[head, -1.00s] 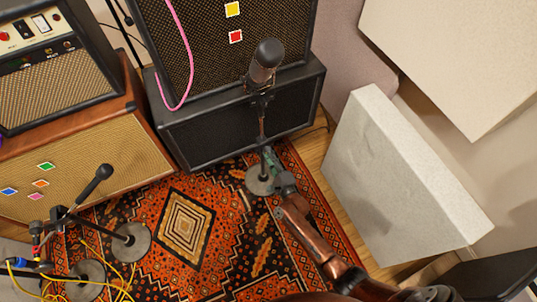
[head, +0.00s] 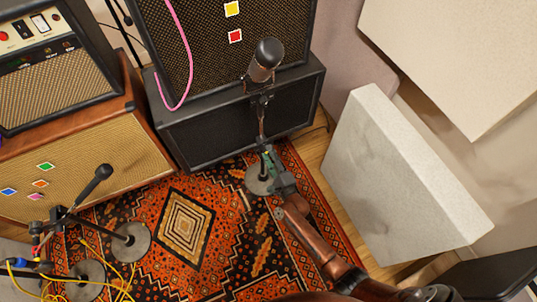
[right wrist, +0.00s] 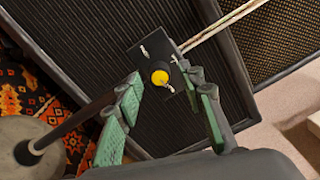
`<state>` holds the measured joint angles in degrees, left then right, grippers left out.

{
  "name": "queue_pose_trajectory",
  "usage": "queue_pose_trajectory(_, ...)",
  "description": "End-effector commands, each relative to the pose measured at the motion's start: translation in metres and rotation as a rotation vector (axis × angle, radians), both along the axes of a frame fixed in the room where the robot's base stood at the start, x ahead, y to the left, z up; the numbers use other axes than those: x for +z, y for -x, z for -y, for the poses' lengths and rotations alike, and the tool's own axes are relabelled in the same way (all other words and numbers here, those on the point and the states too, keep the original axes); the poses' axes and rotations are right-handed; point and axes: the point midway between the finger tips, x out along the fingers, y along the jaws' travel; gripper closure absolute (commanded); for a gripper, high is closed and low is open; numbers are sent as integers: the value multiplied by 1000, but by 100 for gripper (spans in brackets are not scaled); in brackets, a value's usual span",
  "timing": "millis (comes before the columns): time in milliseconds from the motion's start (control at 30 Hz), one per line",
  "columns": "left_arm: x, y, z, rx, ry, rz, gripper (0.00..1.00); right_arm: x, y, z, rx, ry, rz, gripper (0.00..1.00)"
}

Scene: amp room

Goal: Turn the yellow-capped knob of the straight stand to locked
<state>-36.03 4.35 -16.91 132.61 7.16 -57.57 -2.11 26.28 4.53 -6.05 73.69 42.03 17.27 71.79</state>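The straight stand (head: 261,125) rises from a round grey base (head: 258,182) on the rug and carries a large dark microphone (head: 266,58). In the right wrist view, the yellow-capped knob (right wrist: 160,78) sits on a black block (right wrist: 158,65) with small metal pieces beside it. My right gripper (head: 276,168) is at the stand, low above its base. In the right wrist view, its green-padded fingers (right wrist: 165,98) are spread, one on each side of the knob, with gaps showing. My left gripper is not in view.
A black speaker cabinet (head: 235,125) stands close behind the stand. A pale panel (head: 385,185) leans at the right. Another microphone stand (head: 130,240) and yellow cables (head: 105,285) are at the lower left. The patterned rug (head: 225,240) has free room in the middle.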

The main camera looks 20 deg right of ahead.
Motion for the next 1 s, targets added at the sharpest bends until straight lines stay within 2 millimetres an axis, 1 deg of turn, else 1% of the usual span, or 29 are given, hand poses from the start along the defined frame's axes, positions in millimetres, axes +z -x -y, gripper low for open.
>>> queue_pose_trajectory(167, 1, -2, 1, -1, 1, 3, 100, -3, 27, 1, -1, 0, -3, 64)
queue_pose_trajectory(400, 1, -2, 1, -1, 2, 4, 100, -4, 78, 4, -1, 0, -4, 64)
queue_pose_trajectory(533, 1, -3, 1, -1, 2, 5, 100, -4, 99, 4, -1, -1, -4, 64)
queue_pose_trajectory(700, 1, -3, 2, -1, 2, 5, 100, -4, 114, 4, 0, -1, -2, 64)
queue_pose_trajectory(1000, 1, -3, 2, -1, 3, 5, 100, -4, 117, 4, 1, 0, -2, 64)
